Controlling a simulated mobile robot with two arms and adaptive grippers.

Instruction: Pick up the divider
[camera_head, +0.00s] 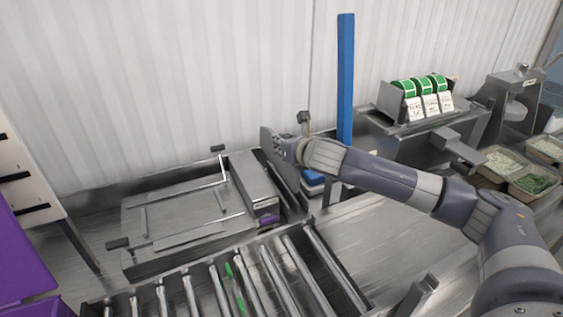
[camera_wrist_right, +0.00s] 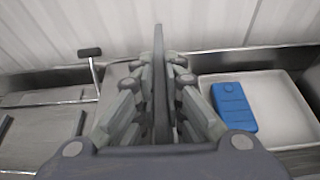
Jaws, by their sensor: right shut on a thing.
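The divider (camera_wrist_right: 159,45) is a thin, dark grey upright plate. In the right wrist view it stands edge-on between the fingers of my right gripper (camera_wrist_right: 160,75), which are shut on it. In the head view my right gripper (camera_head: 285,149) is at the end of the arm reaching in from the right, beside a long metal box. The divider's lower part is hidden by the fingers and wrist. My left gripper is not in view.
A blue block (camera_wrist_right: 233,105) lies in a white tray (camera_wrist_right: 285,115) right of the gripper. A metal box (camera_head: 252,180) and roller conveyor (camera_head: 215,285) are close by. A blue post (camera_head: 345,80) stands behind the arm. Label rolls (camera_head: 420,88) are at the back right.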

